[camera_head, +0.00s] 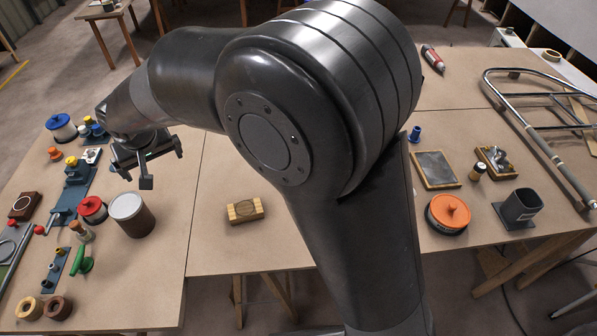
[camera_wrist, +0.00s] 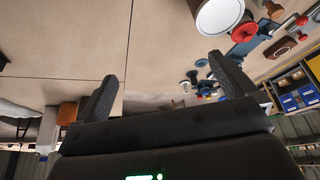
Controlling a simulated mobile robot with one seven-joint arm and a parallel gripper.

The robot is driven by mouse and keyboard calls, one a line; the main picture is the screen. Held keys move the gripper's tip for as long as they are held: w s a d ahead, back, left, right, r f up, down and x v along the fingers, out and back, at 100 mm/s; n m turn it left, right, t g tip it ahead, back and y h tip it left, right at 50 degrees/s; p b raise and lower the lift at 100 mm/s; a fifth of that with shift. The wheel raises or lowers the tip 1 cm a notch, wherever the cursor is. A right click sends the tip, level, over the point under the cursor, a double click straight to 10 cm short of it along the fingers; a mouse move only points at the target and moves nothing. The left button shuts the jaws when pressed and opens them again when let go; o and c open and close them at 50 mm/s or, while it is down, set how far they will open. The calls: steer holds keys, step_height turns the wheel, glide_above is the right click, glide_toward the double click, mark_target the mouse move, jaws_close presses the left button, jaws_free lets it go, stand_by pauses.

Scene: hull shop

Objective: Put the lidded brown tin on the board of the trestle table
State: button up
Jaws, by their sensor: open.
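The lidded brown tin (camera_head: 137,222), a dark brown cylinder with a pale lid, stands upright on the left part of the brown table boards. In the wrist view its white lid (camera_wrist: 220,16) shows at the top, cut by the frame edge. My gripper (camera_head: 147,166) is open and empty, above the left boards and beyond the tin in the head view. Its two fingers (camera_wrist: 165,90) are spread wide in the wrist view, with nothing between them. A bare board (camera_head: 222,170) of the trestle-legged worktop lies right of the tin, partly hidden by my arm.
A red-lidded pot (camera_head: 92,209) stands close left of the tin, with a cork-topped jar (camera_head: 80,231) and a green object (camera_head: 81,261) nearby. A wooden block (camera_head: 245,209) lies on the middle board. An orange-lidded pot (camera_head: 447,213) and grey cup (camera_head: 521,206) stand at right.

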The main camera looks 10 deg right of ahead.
steer(key=s+d+r+m, duration=0.1)
steer(key=d+r, duration=0.2)
steer(key=d, duration=0.6)
steer(key=s+d+r+m+t+h, duration=0.1)
steer(key=d+r, duration=0.3)
steer(key=d, duration=0.5)
steer(key=s+d+r+m, duration=0.1)
steer(key=d+r, duration=0.2)
steer(key=d, duration=0.7)
steer(key=s+d+m+h, duration=0.1)
steer(key=s+d+m, duration=0.2)
steer(key=s+d, duration=1.1)
steer(key=shift+s+d+f+t, duration=0.15)
steer(key=shift+s+f+t, duration=0.15)
steer(key=shift+f, duration=0.15)
